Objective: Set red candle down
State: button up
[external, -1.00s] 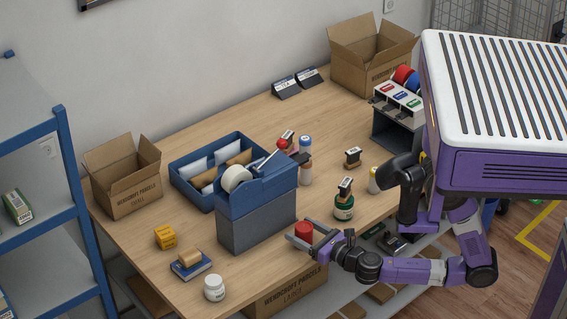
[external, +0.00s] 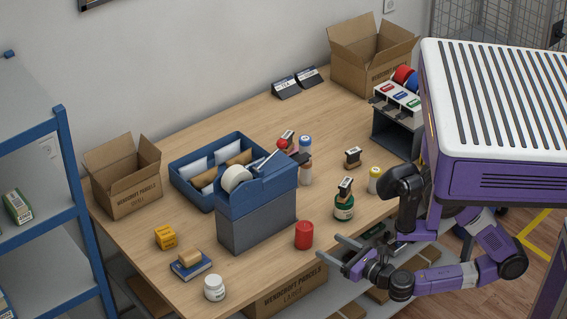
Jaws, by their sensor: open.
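The red candle (external: 304,235) stands upright on the wooden table near its front edge, to the right of the blue and grey tape dispenser stand. My gripper (external: 336,253) is open and empty, just right of the candle and apart from it, at the table's front edge. Nothing hides the candle.
A green jar (external: 344,208) with a stamp on top stands behind my gripper. The tape dispenser (external: 256,190) on its grey block stands left of the candle. A white jar (external: 214,288) sits at the front left. Bare tabletop lies between the candle and the green jar.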

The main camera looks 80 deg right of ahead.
jog(key=s+a+f+m+g+y, duration=0.2)
jog(key=s+a+f+m+y, duration=0.4)
jog(key=a+f+m+y, duration=0.4)
jog(key=s+r+m+t, duration=0.1)
jog(key=r+m, duration=0.3)
jog(key=m, duration=0.5)
jog(key=s+r+m+t, duration=0.1)
jog(key=s+r+m, duration=0.3)
jog(key=m, duration=0.5)
jog(key=shift+a+r+m+y, duration=0.3)
jog(key=shift+a+r+m, duration=0.1)
jog(key=shift+r, duration=0.35)
